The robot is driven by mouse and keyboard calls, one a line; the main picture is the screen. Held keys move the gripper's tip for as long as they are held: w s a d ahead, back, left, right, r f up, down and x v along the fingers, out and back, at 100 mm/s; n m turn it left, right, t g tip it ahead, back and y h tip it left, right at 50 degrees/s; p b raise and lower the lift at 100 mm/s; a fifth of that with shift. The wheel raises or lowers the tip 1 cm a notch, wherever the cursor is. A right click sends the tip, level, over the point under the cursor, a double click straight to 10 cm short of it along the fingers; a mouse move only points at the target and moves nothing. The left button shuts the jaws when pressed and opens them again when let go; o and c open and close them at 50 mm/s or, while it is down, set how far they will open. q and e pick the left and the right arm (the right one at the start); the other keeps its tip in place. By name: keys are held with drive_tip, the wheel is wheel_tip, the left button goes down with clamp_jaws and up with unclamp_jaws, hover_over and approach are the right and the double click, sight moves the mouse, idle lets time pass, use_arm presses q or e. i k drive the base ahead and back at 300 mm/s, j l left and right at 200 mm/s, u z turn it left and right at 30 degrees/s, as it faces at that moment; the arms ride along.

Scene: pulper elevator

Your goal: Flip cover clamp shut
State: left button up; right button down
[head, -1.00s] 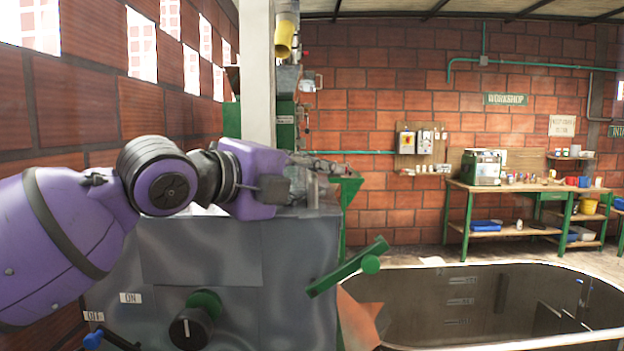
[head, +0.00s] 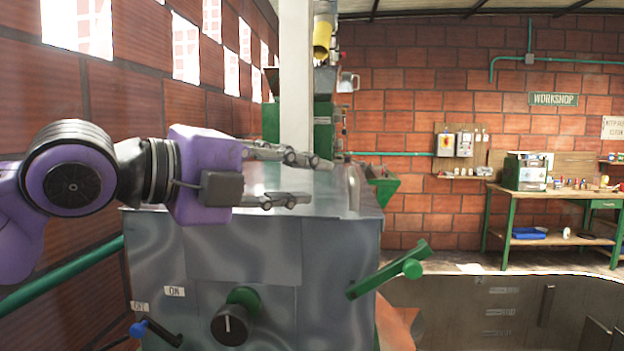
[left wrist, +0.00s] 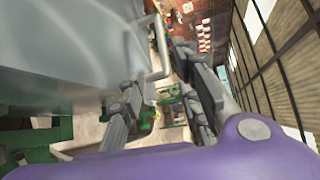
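The grey metal machine cover (head: 270,178) shows its flat top behind my left gripper. A bent grey metal bar (head: 353,188) stands at its right edge and may be the clamp; I cannot tell for sure. A similar pale bar (left wrist: 160,48) shows in the left wrist view beside the cover. My left gripper (head: 316,180) reaches right over the cover's top with its two fingers apart and nothing between them. In the left wrist view the fingers (left wrist: 165,76) are also spread, near the bar's lower end. My right gripper is out of view.
A green lever (head: 390,268) sticks out at the machine's front right, near a black knob (head: 233,325) and a blue-tipped switch lever (head: 155,331). A pale column (head: 296,75) rises behind the cover. A sunken tank (head: 500,310) and workbench (head: 540,196) lie right.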

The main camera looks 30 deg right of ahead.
sight(408, 263)
drive_tip(key=k, duration=1)
